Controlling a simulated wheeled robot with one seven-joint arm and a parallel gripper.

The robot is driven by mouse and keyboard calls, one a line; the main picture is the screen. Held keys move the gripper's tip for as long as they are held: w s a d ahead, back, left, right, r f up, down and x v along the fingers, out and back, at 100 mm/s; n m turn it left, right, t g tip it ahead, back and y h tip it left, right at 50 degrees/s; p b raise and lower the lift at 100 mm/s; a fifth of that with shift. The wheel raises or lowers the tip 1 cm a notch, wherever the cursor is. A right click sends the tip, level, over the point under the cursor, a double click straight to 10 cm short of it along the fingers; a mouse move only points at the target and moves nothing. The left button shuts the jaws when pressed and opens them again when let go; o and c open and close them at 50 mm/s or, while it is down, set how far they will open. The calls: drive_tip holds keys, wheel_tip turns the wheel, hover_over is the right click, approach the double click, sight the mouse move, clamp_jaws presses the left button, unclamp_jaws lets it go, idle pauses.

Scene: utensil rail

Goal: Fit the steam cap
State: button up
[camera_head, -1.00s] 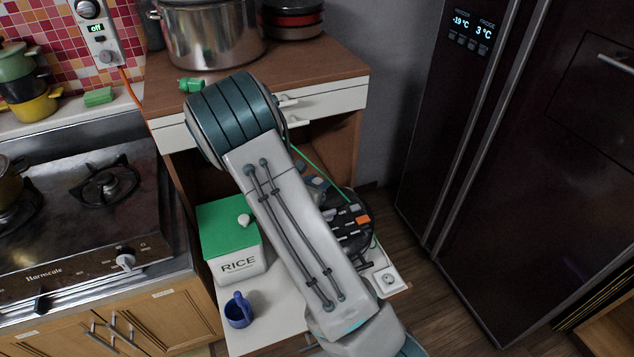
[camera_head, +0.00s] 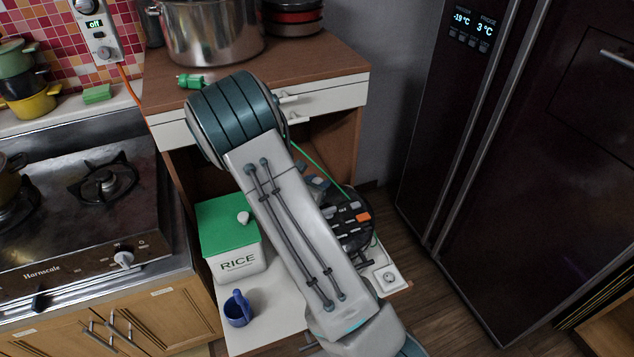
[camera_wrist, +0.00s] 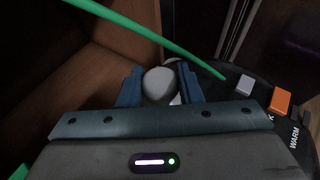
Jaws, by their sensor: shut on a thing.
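The steam cap (camera_wrist: 160,84) looks like a pale grey, rounded piece. In the wrist view it sits between the two blue fingers of my gripper (camera_wrist: 161,88), which are shut on it. The black rice cooker (camera_head: 352,228), with grey and orange buttons, is partly hidden behind my arm in the head view. Its dark button panel (camera_wrist: 285,122) shows at the right of the wrist view, close to my gripper. The cap's underside and any opening for it are hidden, so I cannot tell whether the cap touches the cooker.
A green cord (camera_wrist: 150,33) crosses above my gripper. A white rice box (camera_head: 240,263) with a green lid and a blue mug (camera_head: 238,308) stand on the pull-out shelf (camera_head: 275,325). A white socket (camera_head: 389,278) is at its right. A large pot (camera_head: 212,35) stands above.

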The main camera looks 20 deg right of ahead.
drive_tip(key=shift+f+b, duration=0.4)
drive_tip(key=shift+f, duration=0.05)
drive_tip(key=o, duration=1.1)
drive_tip(key=shift+c, duration=0.2)
drive_tip(key=shift+a, duration=0.15)
drive_tip(key=v, duration=1.3)
drive_tip(key=shift+s+a+r, duration=0.2)
